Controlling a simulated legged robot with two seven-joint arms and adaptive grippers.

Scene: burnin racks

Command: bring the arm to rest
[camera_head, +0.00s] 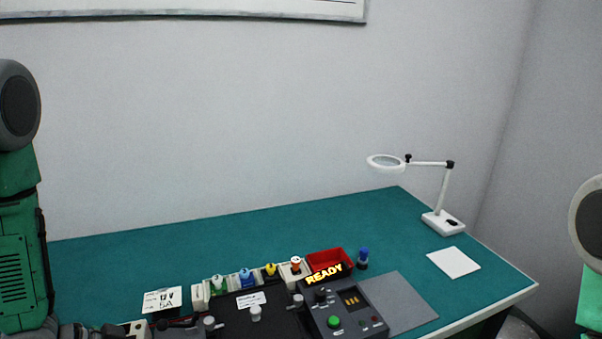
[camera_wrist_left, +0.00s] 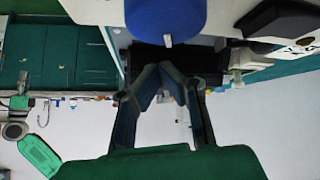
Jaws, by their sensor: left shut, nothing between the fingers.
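My left arm (camera_head: 22,245) stands upright along the left edge of the head view, its hand out of that frame. In the left wrist view my left gripper (camera_wrist_left: 160,72) is shut, its two dark fingers meeting at the tips with nothing between them. A blue rounded thing (camera_wrist_left: 165,18) and a black block (camera_wrist_left: 160,57) show near the fingertips; I cannot tell how far off they are. A part of my right arm (camera_head: 590,225) shows at the right edge of the head view; its gripper is out of view.
The green table (camera_head: 180,245) holds a dark control box (camera_head: 345,318) with a lit READY sign, several coloured plugs, a red tray (camera_head: 328,261), a grey mat (camera_head: 402,303), a white card (camera_head: 453,262) and a magnifier lamp (camera_head: 443,221). The table's back left is clear.

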